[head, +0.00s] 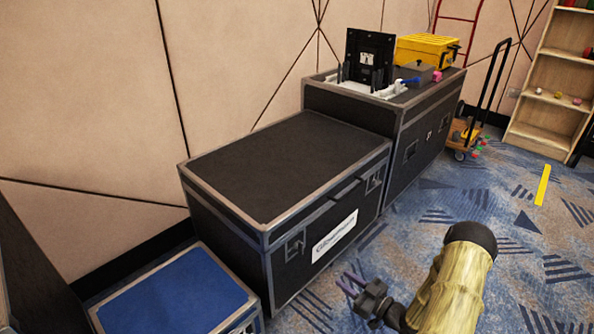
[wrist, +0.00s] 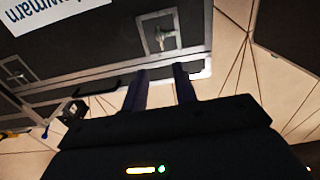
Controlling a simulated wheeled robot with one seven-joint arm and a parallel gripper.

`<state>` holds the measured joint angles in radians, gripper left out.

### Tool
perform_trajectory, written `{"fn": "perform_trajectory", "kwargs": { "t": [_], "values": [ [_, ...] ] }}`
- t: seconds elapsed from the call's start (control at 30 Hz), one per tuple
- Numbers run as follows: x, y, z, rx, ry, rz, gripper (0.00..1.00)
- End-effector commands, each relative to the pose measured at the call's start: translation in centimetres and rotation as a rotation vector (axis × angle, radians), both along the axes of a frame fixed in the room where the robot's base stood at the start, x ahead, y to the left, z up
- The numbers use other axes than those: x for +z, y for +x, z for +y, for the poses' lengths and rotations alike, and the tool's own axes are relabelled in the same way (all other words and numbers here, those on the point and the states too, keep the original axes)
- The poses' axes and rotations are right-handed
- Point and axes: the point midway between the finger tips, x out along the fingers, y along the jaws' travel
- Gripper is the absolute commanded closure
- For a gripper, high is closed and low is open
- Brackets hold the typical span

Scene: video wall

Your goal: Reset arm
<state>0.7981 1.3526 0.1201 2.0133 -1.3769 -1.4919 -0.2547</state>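My gripper (head: 352,282) is low at the bottom of the head view, in front of the long black flight case (head: 290,170) and over the carpet. Its dark fingers also show in the wrist view (wrist: 160,83), standing apart with nothing held between them. The wrist view looks inverted, with the case's white label (wrist: 45,12) and metal latch (wrist: 160,35) at the top. My arm, with a tan covering, reaches in from the bottom right of the head view.
A taller black case (head: 408,130) stands behind, carrying a black panel (head: 369,58), a yellow toolbox (head: 427,48) and small items. A blue-topped case (head: 175,300) is at the lower left. A hand cart (head: 465,132) and wooden shelf (head: 549,95) stand at the back right. Carpet at right is mostly open.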

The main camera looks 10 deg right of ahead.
Motion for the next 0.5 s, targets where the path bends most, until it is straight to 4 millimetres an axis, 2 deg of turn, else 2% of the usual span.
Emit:
{"fn": "perform_trajectory", "kwargs": {
  "t": [0.13,0.27,0.5],
  "values": [
    [0.4,0.6,0.1,0.000,-0.034,0.027,0.72],
    [1.3,2.1,0.4,-0.006,-0.127,0.105,0.72],
    [4.3,4.7,0.7,-0.074,-0.348,0.324,0.72]
  ]
}}
